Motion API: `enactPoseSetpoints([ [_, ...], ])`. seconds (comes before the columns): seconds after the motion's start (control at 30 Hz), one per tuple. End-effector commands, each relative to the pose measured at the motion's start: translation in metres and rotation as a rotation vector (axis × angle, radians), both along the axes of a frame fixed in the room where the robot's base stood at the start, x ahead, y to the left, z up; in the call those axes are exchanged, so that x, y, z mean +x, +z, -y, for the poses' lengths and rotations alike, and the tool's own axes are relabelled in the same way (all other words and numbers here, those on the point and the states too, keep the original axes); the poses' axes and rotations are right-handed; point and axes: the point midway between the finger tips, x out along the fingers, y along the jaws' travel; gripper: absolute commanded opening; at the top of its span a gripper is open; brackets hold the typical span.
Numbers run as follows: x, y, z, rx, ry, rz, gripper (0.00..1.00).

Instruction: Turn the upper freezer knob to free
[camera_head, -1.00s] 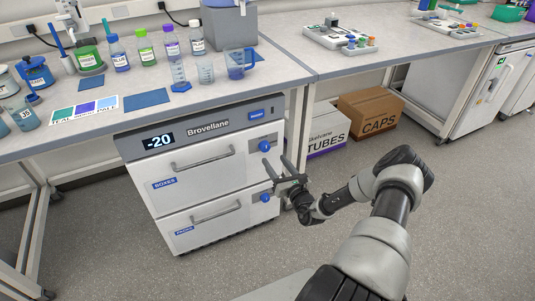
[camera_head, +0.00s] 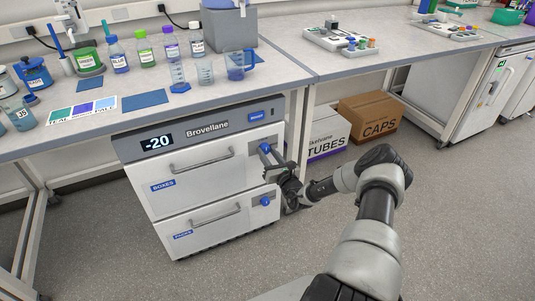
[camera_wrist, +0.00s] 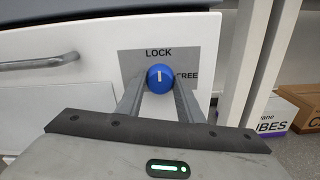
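The freezer (camera_head: 205,180) has two drawers, an upper one labelled BOXES and a lower one labelled PACKS. The upper blue knob (camera_head: 265,147) is at the upper drawer's right end. In the wrist view the knob (camera_wrist: 160,77) has its white mark upright, towards LOCK; FREE is printed to its right. My gripper (camera_wrist: 158,92) reaches towards the knob, with one finger on each side of it. The fingers look apart; whether they touch the knob I cannot tell. In the head view my gripper (camera_head: 272,158) is at the upper knob. The lower blue knob (camera_head: 265,201) is below it.
A grey bench (camera_head: 285,72) with bottles and beakers stands above the freezer. A table leg (camera_head: 302,130) stands right of the freezer. Cardboard and white boxes (camera_head: 367,117) lie on the floor to the right. Open floor lies in front.

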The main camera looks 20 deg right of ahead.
Motion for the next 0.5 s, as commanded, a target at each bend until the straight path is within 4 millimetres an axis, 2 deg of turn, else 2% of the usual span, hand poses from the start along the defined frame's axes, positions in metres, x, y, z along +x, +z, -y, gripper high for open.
enactPoseSetpoints([
  [0.27,-0.0003,-0.0002,-0.0001,0.013,0.0,0.0,0.11],
  [0.5,-0.0004,0.0001,0.0002,0.106,0.0,-0.004,0.11],
])
